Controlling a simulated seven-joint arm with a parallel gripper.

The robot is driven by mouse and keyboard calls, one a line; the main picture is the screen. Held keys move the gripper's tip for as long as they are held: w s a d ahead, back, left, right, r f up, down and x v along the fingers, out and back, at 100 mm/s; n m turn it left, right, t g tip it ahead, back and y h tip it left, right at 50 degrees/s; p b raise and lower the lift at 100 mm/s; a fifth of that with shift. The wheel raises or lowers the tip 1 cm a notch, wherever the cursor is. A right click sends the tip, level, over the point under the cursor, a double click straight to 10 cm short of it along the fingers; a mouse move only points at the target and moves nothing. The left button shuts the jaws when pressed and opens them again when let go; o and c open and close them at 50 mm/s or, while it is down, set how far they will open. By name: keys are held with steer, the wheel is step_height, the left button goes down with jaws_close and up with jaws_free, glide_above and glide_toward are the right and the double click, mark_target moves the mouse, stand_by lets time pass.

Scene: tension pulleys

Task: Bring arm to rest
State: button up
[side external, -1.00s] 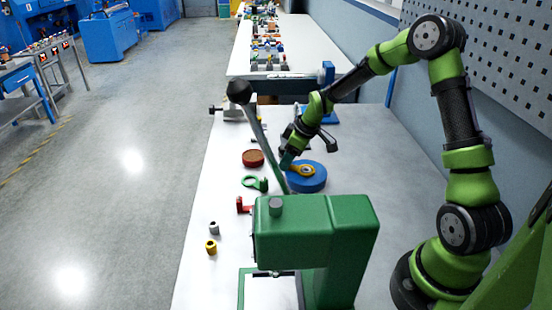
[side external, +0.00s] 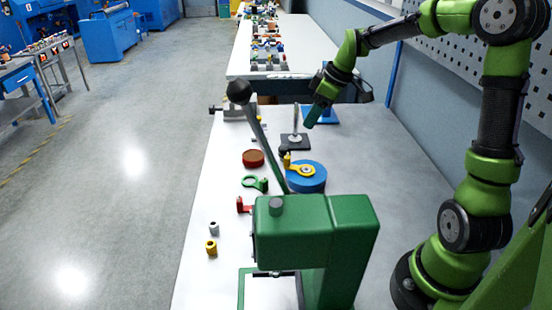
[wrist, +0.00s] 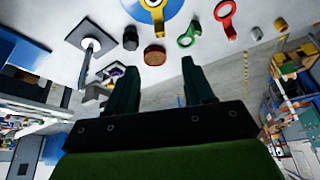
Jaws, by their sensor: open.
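My gripper (side external: 311,117) is raised above the far part of the white workbench (side external: 385,185), apart from all the parts. In the wrist view my gripper (wrist: 156,75) shows two dark green fingers spread apart with nothing between them. A blue disc (side external: 307,182) lies on the bench with a yellow ring-shaped part (side external: 300,170) on top. A black base with an upright pin (side external: 295,140) stands just beyond the disc. A red-brown round part (side external: 253,158) and a green ring part (side external: 253,183) lie to the left of the disc.
A green press (side external: 315,225) with a long black-knobbed lever stands at the near end of the bench. A red part (side external: 243,206), a grey bushing (side external: 214,228) and a yellow bushing (side external: 211,247) lie along the left. A pegboard wall (side external: 405,60) is behind my arm.

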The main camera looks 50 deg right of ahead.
steer(key=shift+r, duration=0.1)
steer(key=s+a+r+m+t, duration=0.3)
steer(key=s+a+r+m, duration=0.2)
steer(key=s+a, duration=1.1)
steer(key=s+m, duration=0.1)
steer(key=m, duration=0.2)
steer(key=shift+s+m, duration=0.3)
steer(key=shift+s, duration=0.05)
